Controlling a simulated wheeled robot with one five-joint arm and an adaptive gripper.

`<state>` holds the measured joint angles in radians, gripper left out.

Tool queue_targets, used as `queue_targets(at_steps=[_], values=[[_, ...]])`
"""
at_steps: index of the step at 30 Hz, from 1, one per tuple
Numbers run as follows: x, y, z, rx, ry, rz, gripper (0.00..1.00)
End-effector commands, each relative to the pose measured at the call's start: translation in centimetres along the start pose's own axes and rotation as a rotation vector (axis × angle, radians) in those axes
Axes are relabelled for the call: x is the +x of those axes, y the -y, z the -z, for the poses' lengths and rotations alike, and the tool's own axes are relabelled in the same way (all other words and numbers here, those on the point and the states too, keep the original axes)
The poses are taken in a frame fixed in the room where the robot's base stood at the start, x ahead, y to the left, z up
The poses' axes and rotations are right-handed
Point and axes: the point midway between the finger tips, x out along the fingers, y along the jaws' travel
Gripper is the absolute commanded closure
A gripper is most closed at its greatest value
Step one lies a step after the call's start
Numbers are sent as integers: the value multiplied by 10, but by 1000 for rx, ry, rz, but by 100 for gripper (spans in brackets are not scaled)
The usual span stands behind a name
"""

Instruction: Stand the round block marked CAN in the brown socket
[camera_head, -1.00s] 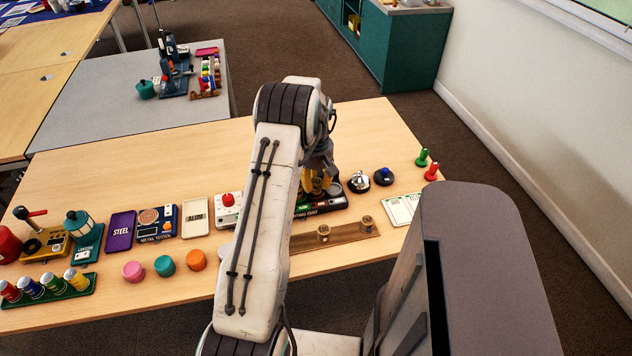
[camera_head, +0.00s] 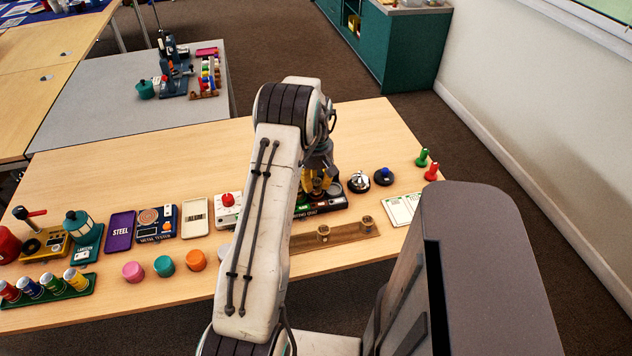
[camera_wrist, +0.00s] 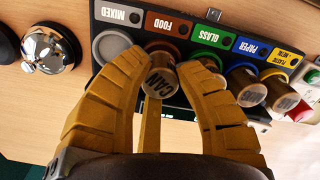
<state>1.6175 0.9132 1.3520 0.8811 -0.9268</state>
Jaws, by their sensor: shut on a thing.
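The round block marked CAN (camera_wrist: 158,84) is between the yellow fingers of my gripper (camera_wrist: 163,72) in the wrist view. My gripper is shut on it, with its lettered top facing the camera. The block is at the brown FOOD place (camera_wrist: 168,25) of the dark sorting board (camera_wrist: 136,40). It covers the brown socket, so I cannot tell whether its foot is inside. In the head view, my gripper (camera_head: 318,186) is over the board (camera_head: 335,204), partly hidden by my arm.
The grey MIXED socket (camera_wrist: 112,45) is empty. Blocks stand at the blue PAPER (camera_wrist: 245,84) and yellow (camera_wrist: 280,94) places. A silver bell (camera_wrist: 48,50) is beside the board.

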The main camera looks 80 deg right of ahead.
Motion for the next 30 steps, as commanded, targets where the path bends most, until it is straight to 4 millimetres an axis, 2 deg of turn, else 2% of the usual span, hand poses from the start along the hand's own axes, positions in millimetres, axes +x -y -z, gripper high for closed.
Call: queue_targets(at_steps=[19, 20, 21, 30], values=[[12, 0, 0, 0, 0, 0, 88], [11, 0, 0, 0, 0, 0, 66], [11, 0, 0, 0, 0, 0, 63], [10, 0, 0, 0, 0, 0, 61]])
